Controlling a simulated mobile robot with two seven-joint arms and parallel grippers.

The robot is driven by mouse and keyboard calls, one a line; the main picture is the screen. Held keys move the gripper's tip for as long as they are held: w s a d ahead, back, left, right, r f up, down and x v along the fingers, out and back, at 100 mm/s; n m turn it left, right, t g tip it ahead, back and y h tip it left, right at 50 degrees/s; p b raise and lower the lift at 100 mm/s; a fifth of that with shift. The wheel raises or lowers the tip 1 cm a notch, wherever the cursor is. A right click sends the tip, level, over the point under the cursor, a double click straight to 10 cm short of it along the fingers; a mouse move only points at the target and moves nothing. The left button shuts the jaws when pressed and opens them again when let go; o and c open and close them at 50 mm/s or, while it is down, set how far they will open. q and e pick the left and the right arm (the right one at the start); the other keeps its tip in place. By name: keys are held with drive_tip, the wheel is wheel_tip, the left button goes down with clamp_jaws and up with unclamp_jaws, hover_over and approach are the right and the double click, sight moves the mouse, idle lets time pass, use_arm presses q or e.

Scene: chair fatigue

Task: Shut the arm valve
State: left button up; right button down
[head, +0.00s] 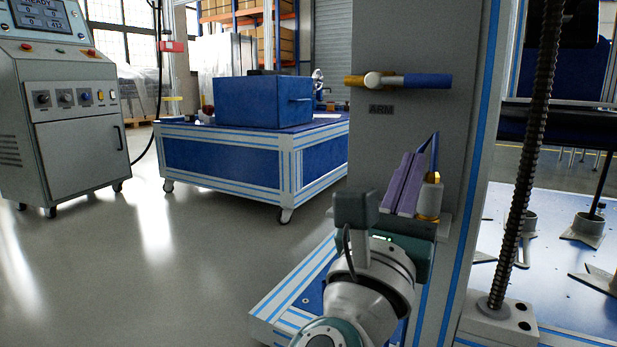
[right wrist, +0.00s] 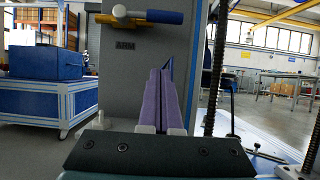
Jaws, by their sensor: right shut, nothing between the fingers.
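The arm valve (head: 425,81) is on the grey column above the label "ARM" (head: 381,109). It has a brass body, a pale hub and a blue lever lying horizontal, pointing right. It also shows at the top of the right wrist view (right wrist: 163,17). My right gripper (head: 409,156) is below the label, with its purple fingers shut together and pointing up. The fingers are empty and apart from the arm valve; they also show in the right wrist view (right wrist: 160,72). My left gripper is not in view.
A second brass valve (head: 431,200) with an upright blue lever sits just right of my right fingers, partly hidden. A threaded rod (head: 533,150) stands right of the column. A blue box (head: 262,103) on a cart and a control cabinet (head: 75,150) stand left. Floor between is clear.

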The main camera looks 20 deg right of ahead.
sight(412, 81)
drive_tip(key=b+x, duration=0.1)
drive_tip(key=x, duration=0.4)
drive_tip(key=shift+w+d+r, duration=0.15)
drive_tip(key=shift+w+d, duration=0.1)
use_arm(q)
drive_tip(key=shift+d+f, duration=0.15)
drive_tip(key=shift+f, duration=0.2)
use_arm(e)
drive_tip(key=r, duration=0.4)
drive_tip(key=shift+s+a, duration=0.35)
use_arm(q)
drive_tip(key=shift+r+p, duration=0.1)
drive_tip(key=shift+p, duration=0.25)
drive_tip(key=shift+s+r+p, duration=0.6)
drive_tip(key=shift+p, duration=0.05)
use_arm(e)
drive_tip(key=shift+d+r+n+t+y, duration=0.1)
drive_tip(key=shift+r+n+t+y, duration=0.25)
drive_tip(key=shift+n, duration=0.55)
